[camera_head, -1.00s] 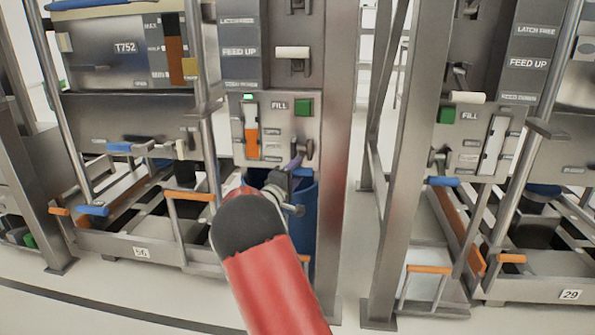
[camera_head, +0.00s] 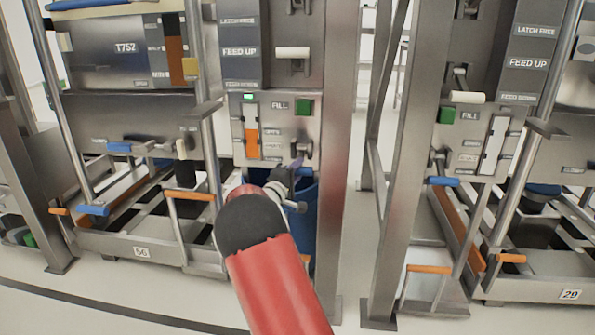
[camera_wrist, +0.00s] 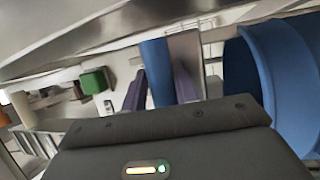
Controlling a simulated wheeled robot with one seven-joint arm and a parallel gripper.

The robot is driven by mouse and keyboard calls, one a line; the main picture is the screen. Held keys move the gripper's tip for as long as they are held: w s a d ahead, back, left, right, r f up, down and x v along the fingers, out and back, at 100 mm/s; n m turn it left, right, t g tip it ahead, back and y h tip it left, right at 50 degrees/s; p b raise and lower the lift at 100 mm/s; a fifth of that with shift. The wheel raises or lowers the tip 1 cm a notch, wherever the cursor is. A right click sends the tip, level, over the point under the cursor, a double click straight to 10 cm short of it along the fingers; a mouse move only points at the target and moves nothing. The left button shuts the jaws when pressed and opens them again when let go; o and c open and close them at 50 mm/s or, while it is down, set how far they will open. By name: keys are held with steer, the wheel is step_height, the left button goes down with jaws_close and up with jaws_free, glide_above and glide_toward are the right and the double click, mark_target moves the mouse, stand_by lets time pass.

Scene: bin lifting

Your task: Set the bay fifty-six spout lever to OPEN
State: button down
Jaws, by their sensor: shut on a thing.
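The bay with floor plate 56 (camera_head: 141,252) stands left of centre. Its grey control panel (camera_head: 287,128) has a grey lever pivot beside a column of small labels, too small to read surely. A blue lever grip (camera_wrist: 155,72) shows between the two purple fingers in the wrist view. My gripper (camera_head: 296,164) is at the panel's lower edge in the head view, shut on this grip. My wrist hides part of the lever, and I cannot tell which label it points to.
A green FILL button (camera_head: 304,107) and an orange gauge (camera_head: 252,143) are close above my gripper. A blue drum (camera_head: 304,225) is below it. A steel post (camera_head: 338,180) stands to the right. Bay 29 (camera_head: 570,295) is at the far right.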

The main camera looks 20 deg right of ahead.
steer(key=r+y+p, duration=0.1)
steer(key=p, duration=0.1)
steer(key=r+n+g+y+p, duration=0.1)
steer(key=r+p, duration=0.1)
steer(key=p, duration=0.1)
steer(key=shift+s+a+y+p, duration=0.25)
steer(key=shift+s+y+p, duration=0.05)
steer(key=shift+y, duration=0.1)
steer(key=shift+r+n+g+y+p, duration=0.6)
steer(key=shift+g+y+p, duration=0.25)
steer(key=shift+p, duration=0.35)
steer(key=shift+w+r+p, duration=0.1)
steer(key=shift+r+p, duration=0.45)
steer(key=shift+r, duration=0.3)
steer(key=shift+w+d+r+g+y+p, duration=0.1)
steer(key=shift+d+r+g+y+p, duration=0.05)
steer(key=shift+r+g+y+p, duration=0.15)
steer(key=shift+w+d+r+g+y+p, duration=0.1)
steer(key=shift+r+g+p, duration=0.05)
steer(key=shift+r+p, duration=0.2)
steer(key=shift+w+r+p, duration=0.15)
steer(key=shift+r+p, duration=0.1)
steer(key=shift+p, duration=0.05)
steer(key=shift+d+r, duration=0.1)
steer(key=shift+r, duration=0.1)
steer(key=c, duration=1.1)
jaws_free()
steer(key=shift+f, duration=0.15)
